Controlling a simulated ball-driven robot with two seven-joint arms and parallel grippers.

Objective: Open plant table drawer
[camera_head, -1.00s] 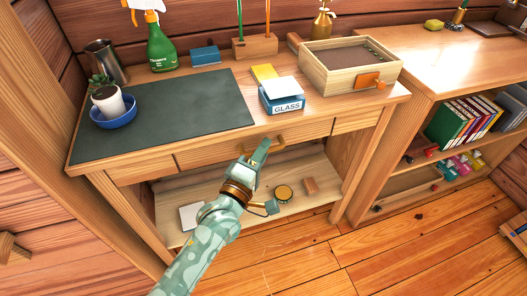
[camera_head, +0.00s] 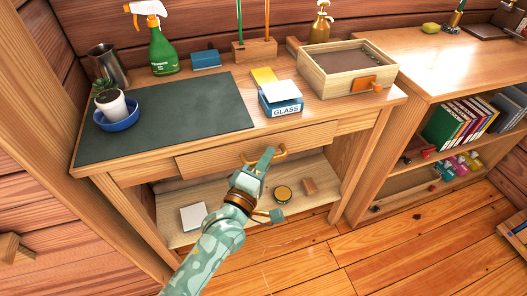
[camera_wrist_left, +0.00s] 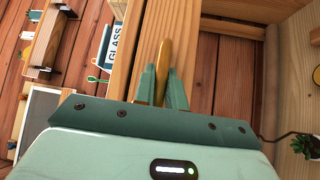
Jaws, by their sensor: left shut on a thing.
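The plant table (camera_head: 345,112) is a wooden table with a dark green mat on top. Its drawer (camera_head: 212,159) stands a little way out from under the tabletop, its front ahead of the table's apron. The curved golden handle (camera_head: 283,152) sits on the drawer front. My left gripper (camera_head: 265,156) is at the handle. In the left wrist view its two green fingers (camera_wrist_left: 163,82) are closed around the handle (camera_wrist_left: 164,52). The drawer's inside is hidden from the head view. My right gripper is not in view.
A potted plant in a blue saucer (camera_head: 120,125), a GLASS box (camera_head: 281,107) and a wooden tray box (camera_head: 325,88) stand on the tabletop. A lower shelf (camera_head: 230,205) holds small items. A bookshelf (camera_head: 425,95) adjoins at right. Floor in front is clear.

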